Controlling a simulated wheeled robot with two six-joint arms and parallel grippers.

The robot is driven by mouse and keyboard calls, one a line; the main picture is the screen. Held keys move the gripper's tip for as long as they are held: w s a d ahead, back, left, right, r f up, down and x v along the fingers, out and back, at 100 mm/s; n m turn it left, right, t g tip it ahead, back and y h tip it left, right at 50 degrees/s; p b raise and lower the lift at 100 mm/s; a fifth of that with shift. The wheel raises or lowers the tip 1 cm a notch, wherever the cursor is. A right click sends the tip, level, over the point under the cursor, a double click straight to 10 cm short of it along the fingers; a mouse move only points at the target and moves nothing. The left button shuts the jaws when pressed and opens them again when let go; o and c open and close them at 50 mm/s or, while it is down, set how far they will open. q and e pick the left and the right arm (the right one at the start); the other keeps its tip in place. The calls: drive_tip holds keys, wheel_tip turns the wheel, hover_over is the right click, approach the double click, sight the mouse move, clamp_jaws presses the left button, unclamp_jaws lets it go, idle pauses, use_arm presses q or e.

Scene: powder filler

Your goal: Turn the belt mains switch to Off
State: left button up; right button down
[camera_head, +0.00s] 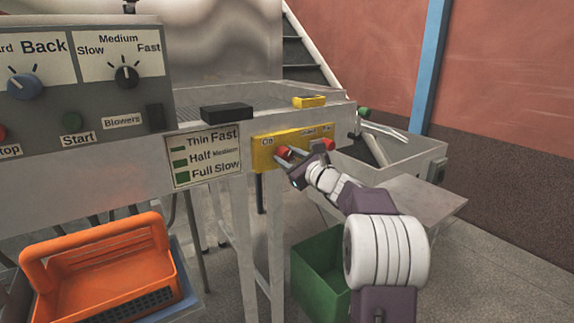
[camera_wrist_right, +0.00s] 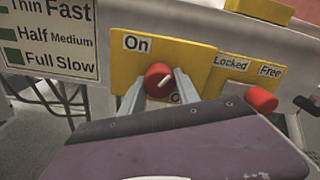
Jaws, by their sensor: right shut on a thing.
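The belt mains switch is a red round knob (camera_wrist_right: 156,75) on a yellow panel (camera_head: 262,160), with an "On" label above it to the left. A second label below the knob is mostly hidden; only an "O" shows. In the head view the knob (camera_head: 282,152) sits at my right gripper's tips (camera_head: 288,157). My left gripper is out of view.
A second red knob (camera_wrist_right: 262,100) with "Locked" and "Free" labels sits close to the right of the gripper. A control box (camera_head: 90,95) with dials is at the left. An orange basket (camera_head: 105,262) and a green bin (camera_head: 318,268) are below.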

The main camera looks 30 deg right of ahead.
drive_tip(key=n+b, duration=0.1)
drive_tip(key=b, duration=0.1)
drive_tip(key=n+b, duration=0.4)
drive_tip(key=shift+f, duration=0.25)
drive_tip(key=shift+d+n+b, duration=0.1)
drive_tip(key=shift+n+b, duration=0.7)
drive_tip(key=shift+n, duration=0.3)
drive_tip(key=n+b, duration=0.3)
drive_tip(key=n, duration=0.1)
drive_tip(key=shift+r+n, duration=0.15)
drive_tip(key=shift+n, duration=0.15)
drive_tip(key=shift+r+n+b, duration=0.15)
drive_tip(key=shift+n+b, duration=0.95)
drive_tip(key=shift+n, duration=0.7)
drive_tip(key=c, duration=0.9)
unclamp_jaws()
drive_tip(key=shift+r, duration=0.1)
